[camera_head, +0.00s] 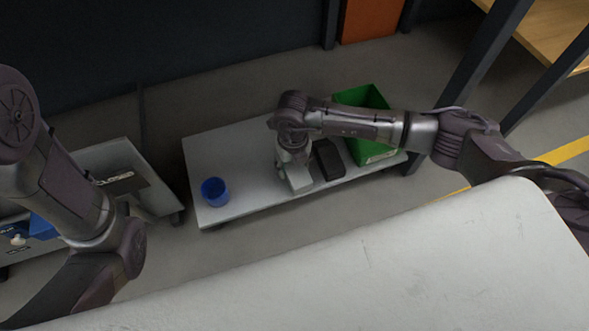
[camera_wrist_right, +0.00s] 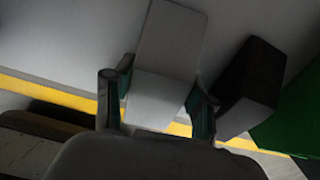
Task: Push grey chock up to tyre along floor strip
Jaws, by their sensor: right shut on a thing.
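A light grey block (camera_wrist_right: 172,40), which I take as the grey chock, lies between the fingers of my right gripper (camera_wrist_right: 159,106) in the right wrist view. The gripper is shut on it. In the head view the right gripper (camera_head: 293,158) reaches down over the low grey platform (camera_head: 240,150), and the grey block (camera_head: 299,180) shows below it. A dark block (camera_head: 328,160) stands just right of the grey block, apart from it in the right wrist view (camera_wrist_right: 250,85). I see no tyre that I can make out. My left gripper is out of view.
A green bin (camera_head: 371,97) stands at the platform's right end. A blue cup (camera_head: 214,191) stands near its left front corner. The platform between cup and grey block is clear. A second low platform (camera_head: 105,155) is at left. A white surface (camera_head: 420,260) fills the foreground.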

